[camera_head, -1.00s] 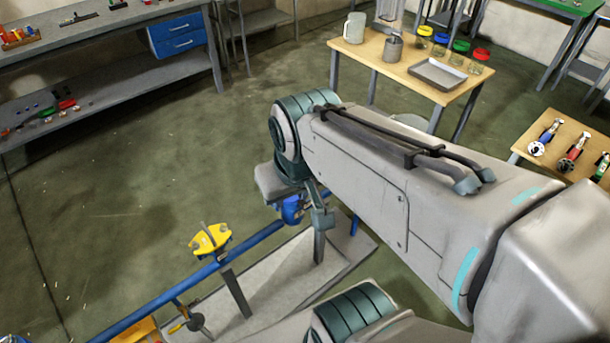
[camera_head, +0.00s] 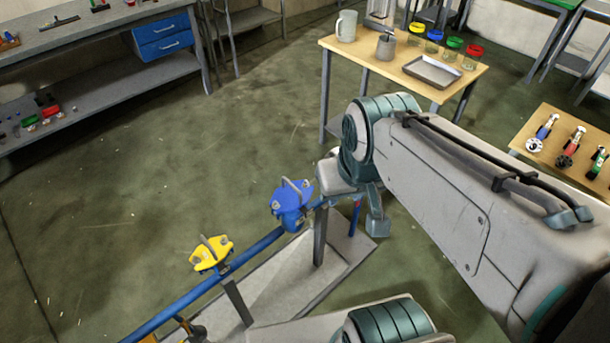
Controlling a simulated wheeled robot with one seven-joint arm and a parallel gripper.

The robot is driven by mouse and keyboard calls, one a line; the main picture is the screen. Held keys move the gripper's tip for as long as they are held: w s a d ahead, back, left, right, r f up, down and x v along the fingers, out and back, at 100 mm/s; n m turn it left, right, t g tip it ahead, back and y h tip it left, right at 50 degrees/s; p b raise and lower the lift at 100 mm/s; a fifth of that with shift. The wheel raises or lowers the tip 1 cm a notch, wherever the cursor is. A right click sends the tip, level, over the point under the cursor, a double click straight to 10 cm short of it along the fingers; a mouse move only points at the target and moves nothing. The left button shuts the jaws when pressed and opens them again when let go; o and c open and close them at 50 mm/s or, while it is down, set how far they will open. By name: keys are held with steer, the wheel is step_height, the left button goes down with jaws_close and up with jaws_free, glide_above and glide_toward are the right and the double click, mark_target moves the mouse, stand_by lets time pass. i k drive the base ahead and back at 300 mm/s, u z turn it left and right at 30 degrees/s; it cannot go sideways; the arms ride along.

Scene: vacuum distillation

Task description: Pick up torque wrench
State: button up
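I cannot pick out a torque wrench with certainty. A dark, long tool (camera_head: 62,20) lies on the grey workbench (camera_head: 120,32) at top left, but it is too small to name. My gripper (camera_head: 364,208) is at the end of my arm, near the middle of the picture, above the pipe stand. A teal-grey finger-like part points down from it. Its other side is hidden, so its opening and anything held do not show.
A blue pipe (camera_head: 185,300) carries a yellow clamp (camera_head: 211,253) and a blue clamp (camera_head: 291,200) near my gripper. A wooden table (camera_head: 385,62) holds a jug, tray and jars. Tools lie on another table (camera_head: 550,112) at right. Floor at left is clear.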

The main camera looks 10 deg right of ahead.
mark_target(553, 117)
steer(key=z, duration=2.7)
steer(key=i, duration=2.4)
steer(key=u, duration=1.4)
steer(key=i, duration=0.6)
steer(key=u, duration=0.5)
